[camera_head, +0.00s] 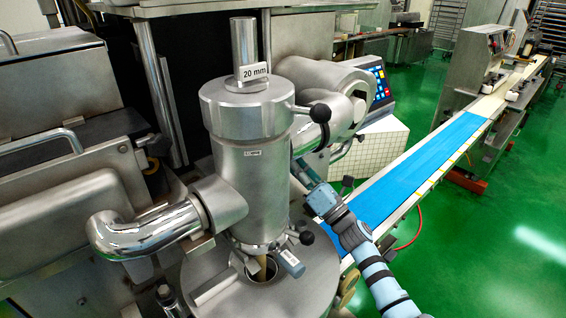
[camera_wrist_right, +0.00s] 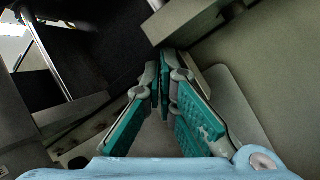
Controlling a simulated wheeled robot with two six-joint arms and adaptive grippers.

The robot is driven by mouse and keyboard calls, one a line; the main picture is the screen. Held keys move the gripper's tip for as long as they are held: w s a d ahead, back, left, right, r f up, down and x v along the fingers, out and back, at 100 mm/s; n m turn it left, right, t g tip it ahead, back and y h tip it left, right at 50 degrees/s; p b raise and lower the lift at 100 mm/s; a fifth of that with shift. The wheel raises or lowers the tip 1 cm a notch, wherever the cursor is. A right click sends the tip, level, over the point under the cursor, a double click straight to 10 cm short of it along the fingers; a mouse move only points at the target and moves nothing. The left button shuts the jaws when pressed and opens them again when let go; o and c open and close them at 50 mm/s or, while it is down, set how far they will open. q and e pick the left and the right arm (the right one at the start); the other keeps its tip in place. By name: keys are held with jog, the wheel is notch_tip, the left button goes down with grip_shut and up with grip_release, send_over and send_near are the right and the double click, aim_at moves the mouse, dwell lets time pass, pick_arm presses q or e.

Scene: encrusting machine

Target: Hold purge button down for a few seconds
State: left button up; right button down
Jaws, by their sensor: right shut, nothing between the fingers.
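No purge button can be made out in either view. A control panel (camera_head: 380,85) with small coloured keys is on the right side of the machine in the head view. My right arm reaches in from the lower right, and its hand passes behind the upright steel cylinder (camera_head: 252,165), so its fingertips are hidden there. In the right wrist view my right gripper (camera_wrist_right: 161,68) is shut with its teal-padded fingers together and empty. Its tips are close to grey machine surfaces; whether they touch anything cannot be told. My left gripper is not in view.
A polished bent pipe (camera_head: 150,232) projects left from the cylinder. A round steel base (camera_head: 310,275) is below. A blue conveyor belt (camera_head: 400,165) runs to the upper right beyond my right arm. A black-knobbed lever (camera_head: 320,113) sticks out beside the cylinder.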

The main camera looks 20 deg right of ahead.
jog(key=shift+s+d, duration=0.2)
jog(key=shift+s, duration=0.55)
jog(key=s, duration=0.1)
jog(key=s+d, duration=0.1)
jog(key=s, duration=0.2)
jog(key=shift+s+d, duration=0.3)
jog(key=shift+s, duration=0.05)
